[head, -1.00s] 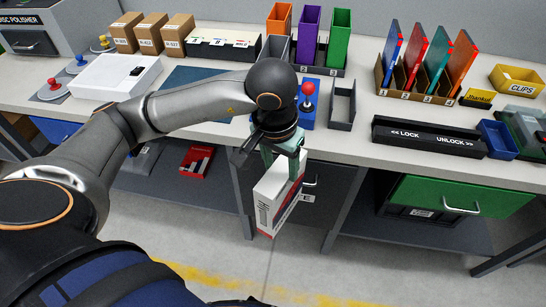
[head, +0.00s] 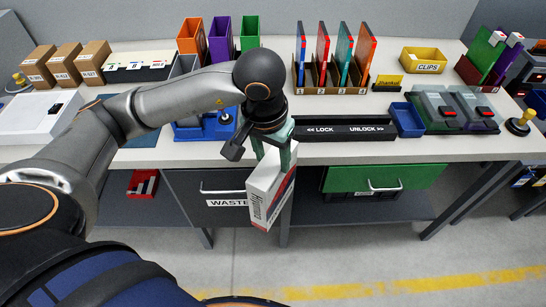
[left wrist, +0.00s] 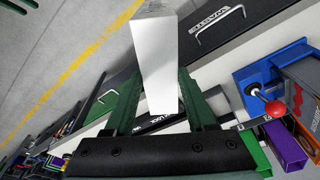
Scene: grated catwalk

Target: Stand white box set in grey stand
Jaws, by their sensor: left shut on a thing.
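The white box (head: 268,192), with red and dark print on its side, hangs tilted in front of the bench edge in the head view. It also shows in the left wrist view (left wrist: 156,62), its plain white narrow face toward the camera. My left gripper (head: 277,158) is shut on its upper end, with green fingers (left wrist: 160,100) on either side. The small open grey stand is covered by my gripper in the head view. A dark grey edge beside the finger in the left wrist view may be part of it; I cannot tell. My right gripper is not in view.
The black lock bar (head: 345,128) lies right of my gripper along the bench front, by a blue bin (head: 407,119). A joystick (head: 226,119) stands left. A green drawer (head: 385,177) is below.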

